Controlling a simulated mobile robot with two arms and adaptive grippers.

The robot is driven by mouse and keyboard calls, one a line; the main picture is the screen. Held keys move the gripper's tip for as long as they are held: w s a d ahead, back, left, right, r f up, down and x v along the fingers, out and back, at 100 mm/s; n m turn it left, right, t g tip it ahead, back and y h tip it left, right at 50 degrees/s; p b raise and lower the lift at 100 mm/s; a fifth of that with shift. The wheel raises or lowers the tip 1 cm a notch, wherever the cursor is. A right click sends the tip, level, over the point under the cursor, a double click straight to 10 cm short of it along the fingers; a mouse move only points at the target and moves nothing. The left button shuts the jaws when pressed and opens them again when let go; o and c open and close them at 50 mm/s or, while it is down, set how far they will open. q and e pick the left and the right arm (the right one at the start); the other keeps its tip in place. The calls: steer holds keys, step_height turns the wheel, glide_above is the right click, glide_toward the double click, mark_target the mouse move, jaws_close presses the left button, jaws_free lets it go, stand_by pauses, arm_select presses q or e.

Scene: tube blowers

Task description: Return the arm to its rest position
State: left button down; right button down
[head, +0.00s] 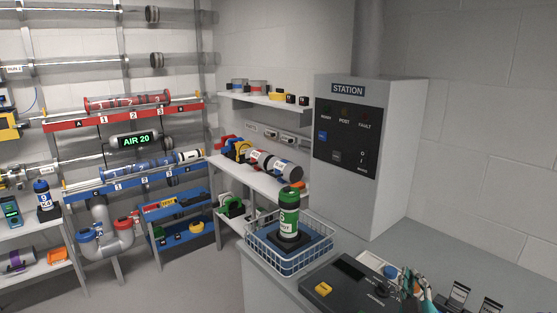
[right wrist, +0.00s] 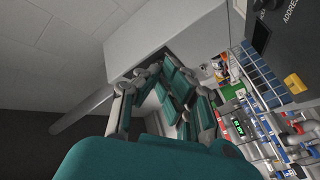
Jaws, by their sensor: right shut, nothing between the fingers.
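My right gripper (head: 412,283), teal and grey, shows at the lower right of the head view, close to the right part of the dark console (head: 350,284). It is shut and empty. Its teal finger pads also show in the right wrist view (right wrist: 172,88), in front of a pale box-like surface. The rest of my right arm is mostly out of the head view. My left gripper is not in view.
A blue wire basket (head: 276,262) holds an upright green canister (head: 289,214) on the counter. The grey station cabinet (head: 366,150) stands behind the console. Shelves with tubes (head: 127,102) line the left wall. The floor (head: 190,285) between is clear.

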steer(key=s+a+f+m+g, duration=0.25)
steer(key=s+f+g, duration=0.55)
steer(key=s+f, duration=0.65)
steer(key=s+a+f+g+y, duration=0.3)
steer(key=s+a, duration=0.1)
steer(key=s, duration=0.5)
steer(key=s+a+f+g+y, duration=0.2)
steer(key=s+a+g, duration=0.15)
steer(key=s, duration=0.65)
step_height(320, 180, down, 28)
steer(key=s+g, duration=0.2)
steer(key=s, duration=0.1)
steer(key=s+d+f, duration=0.3)
steer(key=s+f, duration=1.1)
steer(key=s, duration=0.1)
steer(key=shift+f+g, duration=0.2)
steer(key=shift+g, duration=0.15)
